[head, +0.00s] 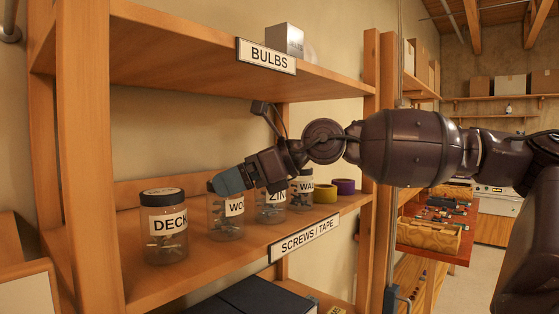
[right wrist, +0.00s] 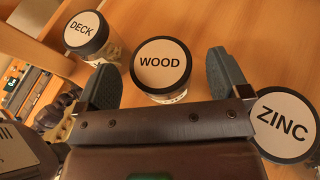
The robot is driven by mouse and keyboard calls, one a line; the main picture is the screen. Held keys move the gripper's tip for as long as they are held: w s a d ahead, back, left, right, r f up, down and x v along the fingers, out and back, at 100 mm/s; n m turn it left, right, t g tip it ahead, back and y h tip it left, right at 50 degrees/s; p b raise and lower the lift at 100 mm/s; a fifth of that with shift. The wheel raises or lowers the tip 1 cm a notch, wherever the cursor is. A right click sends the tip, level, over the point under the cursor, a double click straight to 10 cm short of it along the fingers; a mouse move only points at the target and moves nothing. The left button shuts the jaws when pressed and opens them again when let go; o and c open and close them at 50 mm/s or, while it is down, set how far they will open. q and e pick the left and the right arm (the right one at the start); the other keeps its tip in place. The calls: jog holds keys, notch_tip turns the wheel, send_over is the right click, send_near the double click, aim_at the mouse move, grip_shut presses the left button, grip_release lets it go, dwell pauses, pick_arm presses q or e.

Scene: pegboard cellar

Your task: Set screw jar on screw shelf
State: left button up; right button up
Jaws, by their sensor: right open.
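Several clear screw jars with dark lids stand upright in a row on the screw shelf (head: 200,268), labelled SCREWS / TAPE. The DECK jar (head: 165,240) is leftmost, then the WOOD jar (head: 228,224), the ZINC jar (head: 270,212) and the WALL jar (head: 302,197). My right gripper (head: 229,181) is open at the WOOD jar's top and hides part of it. In the right wrist view, the WOOD lid (right wrist: 162,66) lies between the two fingers (right wrist: 163,72), with gaps on both sides. The DECK lid (right wrist: 86,33) and ZINC lid (right wrist: 284,125) flank them. My left gripper is out of view.
The BULBS shelf (head: 190,65) hangs above my right gripper. Wooden posts (head: 85,150) bound the rack. Shelf front is clear between the DECK and WOOD jars.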

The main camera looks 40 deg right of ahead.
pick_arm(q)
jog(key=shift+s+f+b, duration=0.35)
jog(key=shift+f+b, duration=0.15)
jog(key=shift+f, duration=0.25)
pick_arm(e)
jog(key=v, duration=1)
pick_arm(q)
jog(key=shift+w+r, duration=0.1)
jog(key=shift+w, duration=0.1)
pick_arm(e)
jog(key=shift+d, duration=0.1)
jog(key=shift+s, duration=0.1)
